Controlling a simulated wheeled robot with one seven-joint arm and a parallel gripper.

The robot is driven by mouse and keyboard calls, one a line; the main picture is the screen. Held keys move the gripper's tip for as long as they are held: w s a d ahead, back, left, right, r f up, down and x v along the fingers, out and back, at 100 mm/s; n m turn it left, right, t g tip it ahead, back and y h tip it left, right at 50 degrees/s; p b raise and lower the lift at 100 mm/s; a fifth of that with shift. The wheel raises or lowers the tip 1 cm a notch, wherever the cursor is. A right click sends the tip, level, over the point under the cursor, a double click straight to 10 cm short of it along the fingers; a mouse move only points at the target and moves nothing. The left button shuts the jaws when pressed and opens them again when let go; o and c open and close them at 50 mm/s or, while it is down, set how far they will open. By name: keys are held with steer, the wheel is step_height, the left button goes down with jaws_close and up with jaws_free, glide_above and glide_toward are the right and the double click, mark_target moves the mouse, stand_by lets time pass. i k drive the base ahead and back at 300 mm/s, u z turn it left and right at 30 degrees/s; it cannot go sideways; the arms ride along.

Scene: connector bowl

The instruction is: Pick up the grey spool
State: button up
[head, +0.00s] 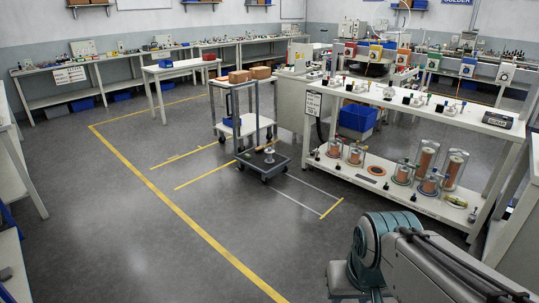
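A small grey spool-shaped thing (269,155) stands upright on the low deck of a grey trolley (250,160) near the middle of the head view. It is small in the picture, so its details are hard to make out. My arm shows at the bottom right, well in front of the trolley. My gripper is not in view.
A white bench (420,105) on the right holds glass jars with copper-coloured coils (425,158) on its lower shelf. A white cart with brown boxes (239,76) stands behind the trolley. Yellow lines (190,220) mark the grey floor, which is clear in front.

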mark_target(268, 150)
steer(key=u, duration=0.2)
steer(key=i, duration=0.7)
steer(key=u, duration=0.6)
steer(key=i, duration=1.7)
steer(key=u, duration=0.3)
steer(key=i, duration=1.55)
steer(key=z, duration=0.4)
steer(key=i, duration=1.65)
steer(key=z, duration=1.5)
steer(key=i, duration=1.3)
steer(key=z, duration=0.65)
